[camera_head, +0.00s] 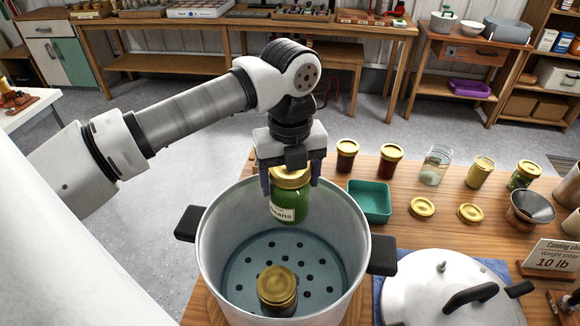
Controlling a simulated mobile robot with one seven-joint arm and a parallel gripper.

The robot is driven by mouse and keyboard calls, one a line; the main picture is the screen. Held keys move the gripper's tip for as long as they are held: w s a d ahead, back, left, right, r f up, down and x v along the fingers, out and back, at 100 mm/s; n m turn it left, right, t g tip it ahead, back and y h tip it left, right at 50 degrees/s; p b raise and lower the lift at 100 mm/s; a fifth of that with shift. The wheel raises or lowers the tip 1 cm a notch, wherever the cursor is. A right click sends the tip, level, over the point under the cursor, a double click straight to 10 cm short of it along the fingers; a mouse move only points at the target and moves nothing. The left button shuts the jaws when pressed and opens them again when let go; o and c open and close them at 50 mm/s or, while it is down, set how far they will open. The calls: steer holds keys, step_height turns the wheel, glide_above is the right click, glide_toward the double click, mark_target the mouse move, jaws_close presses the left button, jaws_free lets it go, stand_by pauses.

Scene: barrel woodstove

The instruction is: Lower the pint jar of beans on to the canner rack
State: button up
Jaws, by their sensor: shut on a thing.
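The pint jar of beans (288,203) is green with a gold lid and a white label. My gripper (290,178) is shut on it near the lid and holds it upright above the open canner pot (216,236), toward its back rim. The canner rack (241,272) is a blue-grey disc with holes at the bottom of the pot. Another jar (278,290) with a gold lid stands on the front of the rack. The rack under the held jar looks bare, and the gap between jar and rack is hard to judge.
Black handles (382,255) stick out from the pot's sides. Right of it are a teal bin (369,201), several jars (390,160), loose gold lids (422,207), a funnel (530,210) and the canner lid (440,295). The rack has free room on its left and right.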

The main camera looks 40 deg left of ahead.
step_height(320, 180, down, 15)
steer(key=b, duration=1.2)
steer(key=shift+b, duration=0.3)
steer(key=shift+f+b, duration=0.9)
stand_by(0.5)
steer(key=o, duration=1.4)
steer(key=shift+r+p, duration=4.35)
steer(key=shift+r, duration=3.7)
